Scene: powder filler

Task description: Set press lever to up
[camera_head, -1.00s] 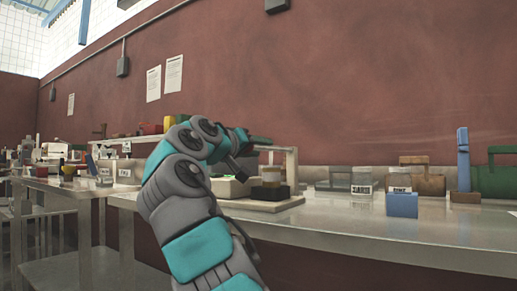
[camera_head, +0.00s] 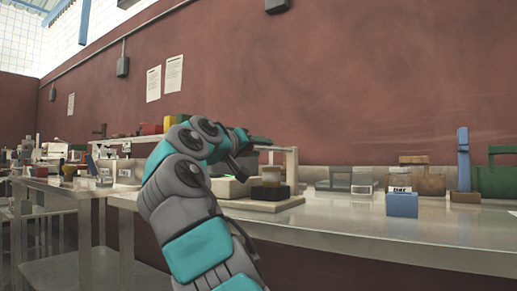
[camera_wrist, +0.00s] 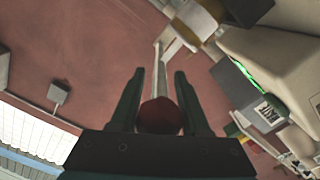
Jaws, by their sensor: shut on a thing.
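In the wrist view, a lever with a dark red knob (camera_wrist: 160,116) and a pale rod sits between the two dark green fingers of my gripper (camera_wrist: 158,82). The gripper is shut on the knob. The rod runs away from the fingers towards a pale frame. In the head view, my gripper (camera_head: 260,141) is at the top of the pale frame (camera_head: 291,168) of the press, which stands on a flat base (camera_head: 270,204). The lever is not clear there, and its exact angle cannot be told.
A jar with a dark lower part (camera_head: 270,184) stands on the base. A blue block (camera_head: 402,204), small jars (camera_head: 362,180) and a green case (camera_head: 494,180) stand to the right on the metal bench (camera_head: 400,236). The red wall (camera_head: 380,90) rises behind.

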